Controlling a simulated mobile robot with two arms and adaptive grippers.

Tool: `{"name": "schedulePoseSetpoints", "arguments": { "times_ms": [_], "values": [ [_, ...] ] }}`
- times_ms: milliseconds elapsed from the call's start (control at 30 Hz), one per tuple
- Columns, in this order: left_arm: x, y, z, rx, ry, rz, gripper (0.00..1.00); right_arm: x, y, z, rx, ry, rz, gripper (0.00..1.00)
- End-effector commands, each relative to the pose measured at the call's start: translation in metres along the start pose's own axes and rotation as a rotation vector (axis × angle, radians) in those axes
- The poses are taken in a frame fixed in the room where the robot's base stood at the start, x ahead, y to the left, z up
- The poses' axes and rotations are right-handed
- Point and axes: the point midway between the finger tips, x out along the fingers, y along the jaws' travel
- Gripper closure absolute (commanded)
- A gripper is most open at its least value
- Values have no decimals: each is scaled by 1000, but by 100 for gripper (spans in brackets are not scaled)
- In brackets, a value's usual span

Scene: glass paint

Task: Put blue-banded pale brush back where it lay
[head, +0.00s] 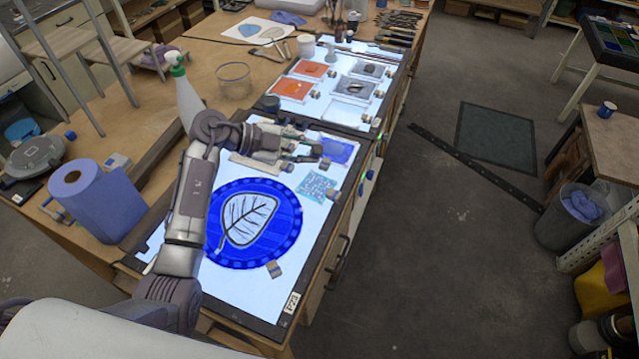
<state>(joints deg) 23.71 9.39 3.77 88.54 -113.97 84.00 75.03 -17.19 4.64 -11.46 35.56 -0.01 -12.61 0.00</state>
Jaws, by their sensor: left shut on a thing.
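My left gripper (318,150) is over the upper part of the lit panel (315,215), its fingers pointing right. It is shut on what looks like the blue-banded pale brush (254,165). The brush's pale, flat handle shows just below the gripper, nearly level and sloping slightly down to the right, with a darker band near its right end. The fingers hide part of the contact, and I cannot tell whether the brush touches the panel. My right gripper is not in view.
A blue disc (285,232) with a leaf drawing fills the lower panel. A blue glass piece (335,150) and a speckled pale-blue piece (318,186) lie near the gripper. A spray bottle (187,97) and blue paper roll (97,200) stand left. Small tiles lie on the farther panel.

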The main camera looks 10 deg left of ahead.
Motion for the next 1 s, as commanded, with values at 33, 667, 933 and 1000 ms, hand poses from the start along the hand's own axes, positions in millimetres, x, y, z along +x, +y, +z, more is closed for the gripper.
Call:
{"name": "schedulePoseSetpoints", "arguments": {
  "times_ms": [33,667,933,1000],
  "values": [
    [-4,-5,-5,4,-1,-1,100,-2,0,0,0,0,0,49],
    [-24,-34,-36,1,0,1,100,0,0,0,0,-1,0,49],
    [-26,-36,-36,72,-53,62,100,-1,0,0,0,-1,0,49],
    [-26,-36,-35,143,-107,125,100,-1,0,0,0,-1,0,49]
  ]
}}
